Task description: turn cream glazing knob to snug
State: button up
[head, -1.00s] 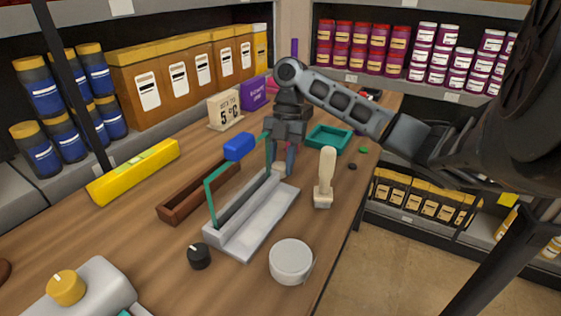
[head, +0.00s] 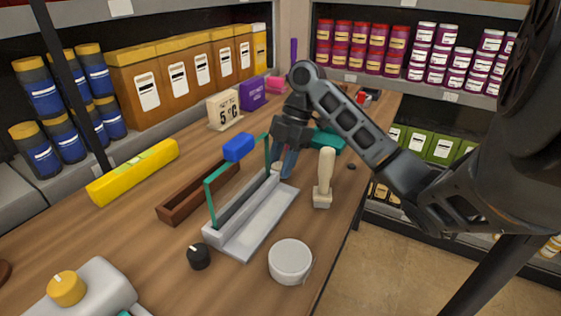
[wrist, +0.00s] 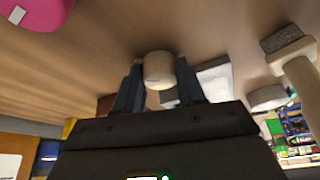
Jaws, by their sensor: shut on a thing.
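The cream glazing knob (wrist: 158,70) shows between my gripper's two fingers in the wrist view, one on each side of it. In the head view the knob (head: 276,170) is mostly hidden by the fingers, at the far end of the pale grey fixture (head: 262,225) with its green frame. My gripper (head: 284,163) reaches down there and is shut on the knob. I cannot tell the knob's turn angle or how tight it sits.
A teal tray (head: 328,140) lies behind my gripper. A brown trough (head: 198,193), a black knob (head: 199,256) and a white round tub (head: 290,261) are around the fixture. A "5 °C" sign (head: 224,111) stands behind.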

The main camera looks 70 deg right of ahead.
jog(key=m+t+h+p, duration=0.1)
jog(key=m, duration=0.3)
jog(key=shift+s+a+m, duration=0.1)
jog(key=shift+m, duration=0.3)
jog(key=shift+h, duration=0.4)
jog(key=shift+t, duration=0.3)
jog(key=o, duration=1.1)
jog(key=shift+c, duration=0.2)
